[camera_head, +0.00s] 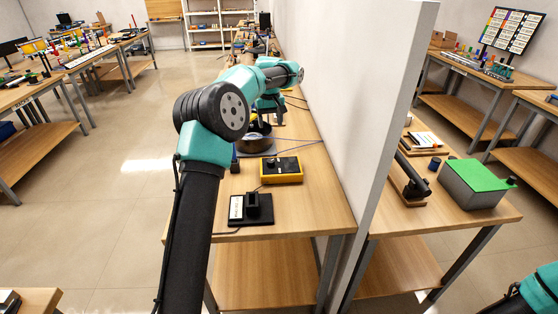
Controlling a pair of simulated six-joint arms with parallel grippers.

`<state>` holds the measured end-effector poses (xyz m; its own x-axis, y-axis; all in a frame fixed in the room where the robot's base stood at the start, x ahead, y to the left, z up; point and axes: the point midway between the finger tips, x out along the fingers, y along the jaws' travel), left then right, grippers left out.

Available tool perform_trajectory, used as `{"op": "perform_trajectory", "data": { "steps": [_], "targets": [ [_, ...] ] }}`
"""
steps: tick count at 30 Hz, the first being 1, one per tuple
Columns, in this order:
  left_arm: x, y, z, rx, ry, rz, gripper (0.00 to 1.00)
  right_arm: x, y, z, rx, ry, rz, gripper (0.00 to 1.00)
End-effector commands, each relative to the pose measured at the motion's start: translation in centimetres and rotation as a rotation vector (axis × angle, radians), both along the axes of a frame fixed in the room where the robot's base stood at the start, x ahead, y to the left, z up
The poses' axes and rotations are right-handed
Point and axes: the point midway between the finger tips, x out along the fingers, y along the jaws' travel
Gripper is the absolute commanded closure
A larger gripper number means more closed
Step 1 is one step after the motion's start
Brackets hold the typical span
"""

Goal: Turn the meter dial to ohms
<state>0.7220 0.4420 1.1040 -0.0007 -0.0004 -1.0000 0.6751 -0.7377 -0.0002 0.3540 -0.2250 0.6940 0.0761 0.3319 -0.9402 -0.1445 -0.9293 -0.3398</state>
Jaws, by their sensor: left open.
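A yellow meter with a dark face (281,177) lies on the wooden table left of the white partition. Its dial is too small to read, so I cannot tell its setting. My left gripper (268,119) is beyond the meter, above the far part of the table, apart from the meter. It is open, and its fingers are small and partly hidden by my own arm. My right gripper is out of view; only part of my right arm shows at the bottom right corner.
A dark round pot (256,139) stands behind the meter, close to my left gripper. A black-and-white device (251,209) lies in front of the meter. Thin cables cross the table. The tall white partition (372,110) borders the right side. A green-topped box (477,176) stands beyond it.

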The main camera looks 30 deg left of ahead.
Motion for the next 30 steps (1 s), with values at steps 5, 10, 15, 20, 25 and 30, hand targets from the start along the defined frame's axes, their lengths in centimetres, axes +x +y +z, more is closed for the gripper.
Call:
{"op": "perform_trajectory", "data": {
  "steps": [5, 10, 15, 20, 25, 30],
  "targets": [
    [0.0, 0.1, 0.1, 0.002, -0.001, -0.001, 0.39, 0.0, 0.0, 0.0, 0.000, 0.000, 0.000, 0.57],
    [0.0, 0.0, 0.0, 0.001, 0.000, 0.000, 0.39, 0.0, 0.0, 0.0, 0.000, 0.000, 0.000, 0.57],
    [0.0, 0.0, -0.9, 0.001, 0.000, 0.000, 0.39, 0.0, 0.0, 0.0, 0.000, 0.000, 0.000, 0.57],
    [0.0, 0.1, -2.9, 0.001, 0.002, 0.001, 0.39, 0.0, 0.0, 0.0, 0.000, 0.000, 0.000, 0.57],
    [0.0, 0.0, -5.8, 0.001, 0.004, 0.000, 0.39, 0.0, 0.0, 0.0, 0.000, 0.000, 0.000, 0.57],
    [0.0, 0.1, -8.6, 0.001, 0.001, 0.000, 0.39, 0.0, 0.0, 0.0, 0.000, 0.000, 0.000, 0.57]
  ]
}}
